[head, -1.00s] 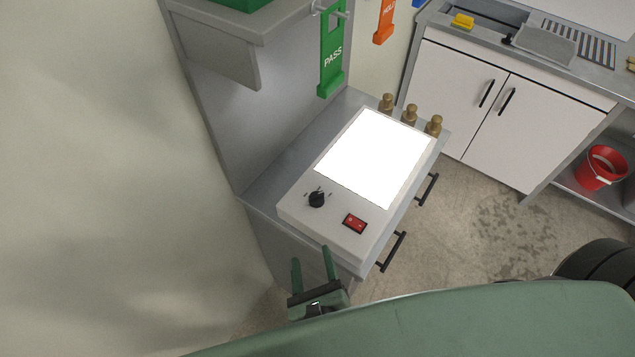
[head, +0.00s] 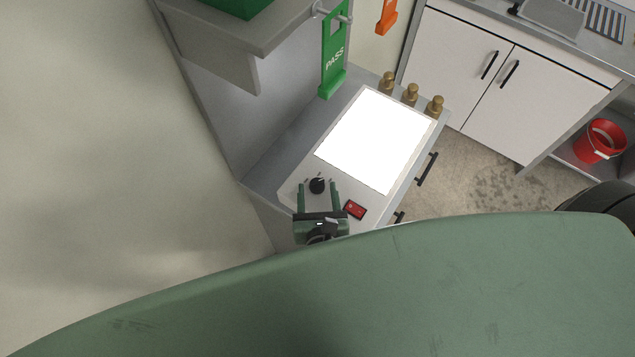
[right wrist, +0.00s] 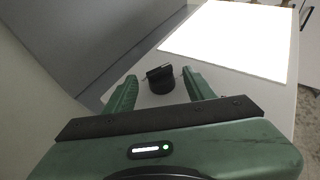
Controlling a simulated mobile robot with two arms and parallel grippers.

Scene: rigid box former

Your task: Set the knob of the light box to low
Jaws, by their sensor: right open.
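The light box (head: 291,190) lies on the grey bench with its white panel (head: 376,140) lit. Its black knob (head: 317,186) sits near the box's left front corner, with small marks around it. My right gripper (head: 318,187) is open, its two green fingers pointing at the knob from the front. In the right wrist view the knob (right wrist: 160,79) shows between and slightly beyond the fingertips (right wrist: 160,80); I cannot tell whether they touch it. The knob's exact setting is not clear. My left gripper is not in view.
A red rocker switch (head: 355,210) is on the box just right of the gripper. Several brass-coloured pieces (head: 410,95) stand at the bench's back edge. A green PASS tag (head: 334,60) hangs above. A grey shelf (head: 225,40) overhangs at the left.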

